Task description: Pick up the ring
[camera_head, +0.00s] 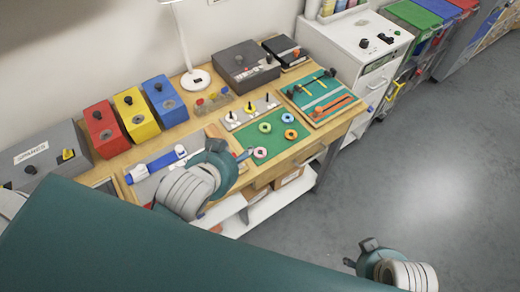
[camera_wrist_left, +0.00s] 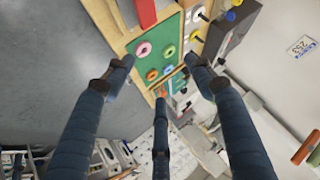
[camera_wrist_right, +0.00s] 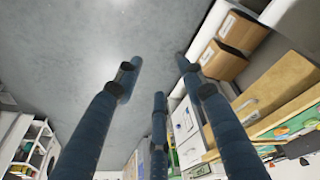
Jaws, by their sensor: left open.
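Several small rings lie on a green mat (camera_head: 285,154) on the workbench. A pink ring (camera_head: 260,153) is at its near edge, a green ring (camera_head: 264,127) behind it, an orange ring (camera_head: 290,134) to the right and another ring (camera_head: 287,117) at the back. My left gripper (camera_head: 246,155) is open and empty beside the pink ring, apparently above the mat. In the left wrist view the pink ring (camera_wrist_left: 144,49) shows between and beyond the spread fingers. My right gripper (camera_head: 362,255) is open and empty over the floor.
A strip with upright pegs (camera_head: 250,111) stands behind the mat. A tool board (camera_head: 320,96) is to the right, a lamp (camera_head: 196,79) behind. Red (camera_head: 103,128), yellow (camera_head: 136,114) and blue (camera_head: 165,99) boxes stand left. The floor on the right is clear.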

